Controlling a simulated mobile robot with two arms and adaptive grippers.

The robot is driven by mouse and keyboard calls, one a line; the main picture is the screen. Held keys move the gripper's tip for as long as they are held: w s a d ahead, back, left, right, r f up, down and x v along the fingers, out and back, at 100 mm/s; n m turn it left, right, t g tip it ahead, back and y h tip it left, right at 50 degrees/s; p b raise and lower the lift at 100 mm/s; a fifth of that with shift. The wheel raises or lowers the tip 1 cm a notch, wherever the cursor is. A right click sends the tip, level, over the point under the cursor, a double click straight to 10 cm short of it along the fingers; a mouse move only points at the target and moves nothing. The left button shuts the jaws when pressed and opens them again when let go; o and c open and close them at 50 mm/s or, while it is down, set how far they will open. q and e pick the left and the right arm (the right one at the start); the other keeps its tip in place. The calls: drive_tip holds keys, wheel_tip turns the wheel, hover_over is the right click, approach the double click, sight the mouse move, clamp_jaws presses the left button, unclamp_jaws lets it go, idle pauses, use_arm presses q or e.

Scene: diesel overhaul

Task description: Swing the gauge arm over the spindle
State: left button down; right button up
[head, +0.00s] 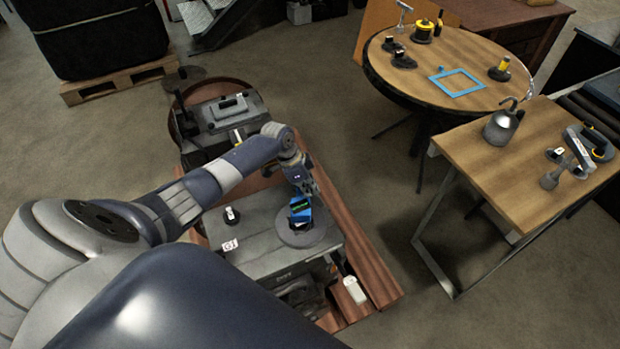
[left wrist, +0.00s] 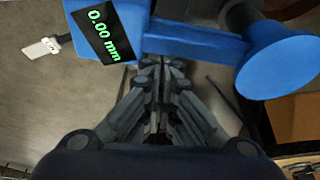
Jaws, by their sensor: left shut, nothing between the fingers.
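The blue gauge arm (left wrist: 190,42) crosses the top of the left wrist view. Its black display (left wrist: 102,30) reads 0.00 mm in green, and a blue round knob (left wrist: 278,65) is at its right. In the head view the gauge (head: 300,208) stands above a round grey disc (head: 301,232) on the grey machine block. I cannot tell whether this disc is the spindle. My left gripper (head: 304,188) is just behind the gauge. In the left wrist view its fingers (left wrist: 162,72) are together and empty, close to the blue arm; contact is unclear. My right gripper is not in view.
A grey machine block (head: 262,240) carries a small black-and-white part (head: 232,215). A second grey housing (head: 225,115) is behind it. A wooden bench (head: 480,160) with an oil can (head: 502,125) and a round table (head: 400,82) are at the right, with open floor between.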

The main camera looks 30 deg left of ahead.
use_arm(q)
drive_tip(key=shift+s+a+f, duration=0.1)
drive_tip(key=shift+s+a, duration=0.05)
drive_tip(key=shift+a, duration=0.05)
drive_tip(key=v, duration=1.2)
drive_tip(key=shift+d, duration=0.2)
